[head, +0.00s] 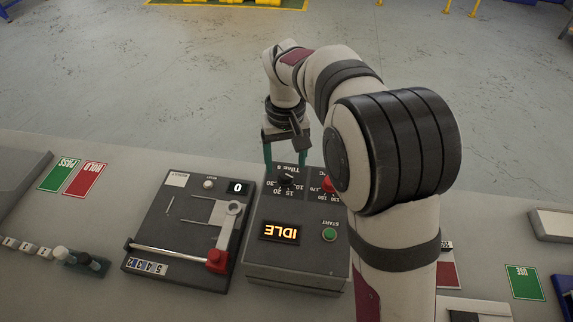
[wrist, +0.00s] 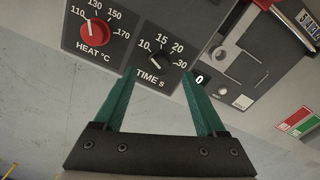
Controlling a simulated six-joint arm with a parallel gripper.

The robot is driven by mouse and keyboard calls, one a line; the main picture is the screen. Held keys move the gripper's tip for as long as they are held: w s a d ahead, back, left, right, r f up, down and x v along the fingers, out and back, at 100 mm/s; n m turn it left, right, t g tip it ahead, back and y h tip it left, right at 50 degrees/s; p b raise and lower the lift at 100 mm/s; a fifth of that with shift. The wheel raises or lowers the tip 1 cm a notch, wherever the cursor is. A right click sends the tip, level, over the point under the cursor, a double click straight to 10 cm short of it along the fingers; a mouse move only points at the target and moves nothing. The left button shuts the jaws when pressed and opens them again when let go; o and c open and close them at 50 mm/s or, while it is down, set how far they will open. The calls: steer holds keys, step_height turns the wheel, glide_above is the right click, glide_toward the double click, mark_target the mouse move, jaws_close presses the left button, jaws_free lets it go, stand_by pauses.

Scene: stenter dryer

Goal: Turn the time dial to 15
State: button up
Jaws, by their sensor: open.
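The time dial (wrist: 156,58) is a black knob on the dryer's dark control panel, marked 10, 15, 20 and 30. Its small white pointer seems to lean toward the 10 side, but it is too small to read exactly. In the head view the time dial (head: 286,180) sits near the panel's far edge. My gripper (wrist: 160,72) is open, its two teal fingers spread to either side of the dial in the wrist view. In the head view my gripper (head: 286,168) is over the far part of the panel. I cannot tell whether the fingers touch the knob.
The red heat dial (wrist: 94,32) is close beside the time dial. A display reading IDLE (head: 281,230) and a green START button (head: 329,235) are on the same panel. A grey device with a red-ended lever (head: 216,260) stands to the left. My arm covers the panel's right side.

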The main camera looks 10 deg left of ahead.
mark_target(286, 174)
step_height(286, 174, down, 4)
steer(key=shift+r, duration=0.25)
jaws_close()
